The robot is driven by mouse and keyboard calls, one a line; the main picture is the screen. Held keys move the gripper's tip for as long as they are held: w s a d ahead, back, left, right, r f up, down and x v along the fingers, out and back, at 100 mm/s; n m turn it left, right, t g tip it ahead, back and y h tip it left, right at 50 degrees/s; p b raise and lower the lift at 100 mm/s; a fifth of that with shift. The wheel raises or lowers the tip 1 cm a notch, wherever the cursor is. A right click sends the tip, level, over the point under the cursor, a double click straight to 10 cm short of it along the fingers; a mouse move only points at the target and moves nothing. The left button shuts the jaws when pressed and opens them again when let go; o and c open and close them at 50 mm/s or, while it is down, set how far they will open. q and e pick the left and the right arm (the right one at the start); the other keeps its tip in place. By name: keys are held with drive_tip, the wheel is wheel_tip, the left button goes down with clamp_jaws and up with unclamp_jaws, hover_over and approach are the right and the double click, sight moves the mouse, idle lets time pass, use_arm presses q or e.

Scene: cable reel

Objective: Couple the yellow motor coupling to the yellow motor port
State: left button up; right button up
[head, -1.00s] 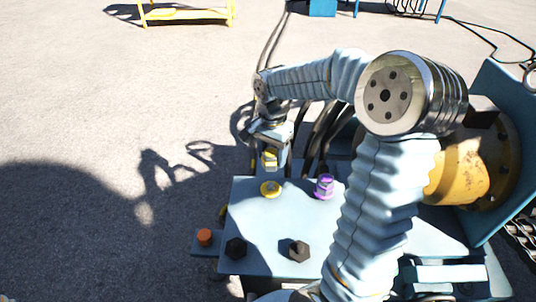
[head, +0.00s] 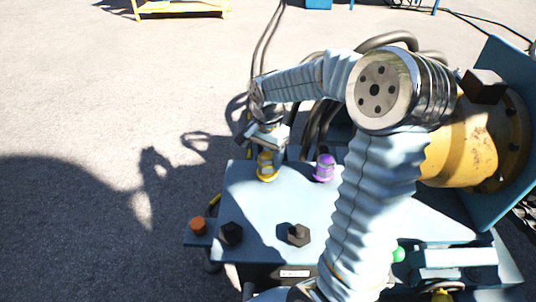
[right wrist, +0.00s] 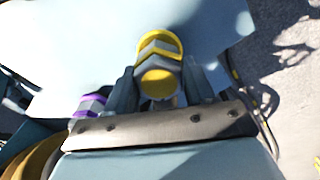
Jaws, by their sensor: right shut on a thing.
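The yellow motor coupling (head: 265,158) is held in my right gripper (head: 266,151). It stands roughly upright over the yellow motor port (head: 268,177) on the pale blue panel. In the right wrist view the yellow-and-grey coupling (right wrist: 158,80) sits between the two dark fingers of the right gripper (right wrist: 163,88), with a yellow ring around its far end. Coupling and port look in line and touching or nearly so; I cannot tell whether they are locked. My left gripper is not in view.
A purple coupling (head: 324,168) stands on the panel (head: 268,208) right of the yellow port. Two black hex caps (head: 232,233) (head: 299,235) and an orange cap (head: 198,225) are nearer. Dark hoses (head: 313,130) run behind the panel. A yellow drum (head: 462,145) stands at right.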

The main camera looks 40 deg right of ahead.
drive_tip(key=shift+f+b, duration=0.4)
drive_tip(key=shift+f, duration=0.05)
idle(0.5)
drive_tip(key=o, duration=1.2)
drive_tip(key=shift+o, duration=0.2)
wheel_tip(320, 180, up, 14)
drive_tip(key=p, duration=0.2)
